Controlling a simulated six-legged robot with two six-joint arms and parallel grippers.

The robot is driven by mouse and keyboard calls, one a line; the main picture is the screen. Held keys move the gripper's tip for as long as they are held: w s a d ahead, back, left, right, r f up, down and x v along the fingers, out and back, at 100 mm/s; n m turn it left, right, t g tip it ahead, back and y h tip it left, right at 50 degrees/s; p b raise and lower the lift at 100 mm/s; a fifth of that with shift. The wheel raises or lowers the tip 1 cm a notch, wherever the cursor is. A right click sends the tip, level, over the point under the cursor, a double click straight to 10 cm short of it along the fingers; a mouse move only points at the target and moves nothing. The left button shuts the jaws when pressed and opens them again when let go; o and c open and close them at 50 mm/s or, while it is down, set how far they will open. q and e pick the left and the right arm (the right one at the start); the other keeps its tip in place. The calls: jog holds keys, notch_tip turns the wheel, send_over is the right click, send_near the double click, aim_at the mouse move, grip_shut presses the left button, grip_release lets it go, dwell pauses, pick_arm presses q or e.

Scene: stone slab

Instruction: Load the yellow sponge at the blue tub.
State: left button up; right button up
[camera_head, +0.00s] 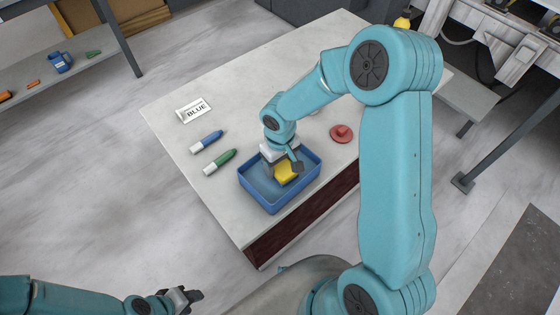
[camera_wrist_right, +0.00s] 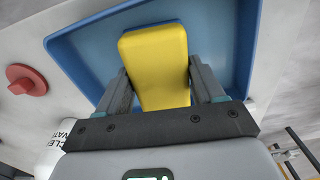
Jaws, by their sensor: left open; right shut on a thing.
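The yellow sponge (camera_head: 286,172) is inside the outline of the blue tub (camera_head: 272,207), which stands on the stone slab near its front edge. My right gripper (camera_head: 288,162) reaches into the tub and is shut on the sponge. In the right wrist view the sponge (camera_wrist_right: 155,62) sits between the two fingers (camera_wrist_right: 158,88), with the blue tub wall (camera_wrist_right: 235,40) around it. I cannot tell whether the sponge touches the tub floor. My left gripper (camera_head: 188,297) is open and empty at the bottom left, away from the slab.
The slab's back middle (camera_head: 250,75) is clear.

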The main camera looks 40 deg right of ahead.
jog(key=shift+f+b, duration=0.45)
jog(key=shift+b, duration=0.05)
dwell(0.8)
jog(key=shift+f+b, duration=0.15)
jog(key=shift+b, duration=0.15)
dwell(1.4)
jog(key=shift+r+p, duration=0.7)
jog(key=shift+r, duration=0.25)
jog(key=shift+r+p, duration=1.6)
jog(key=shift+r, duration=1.05)
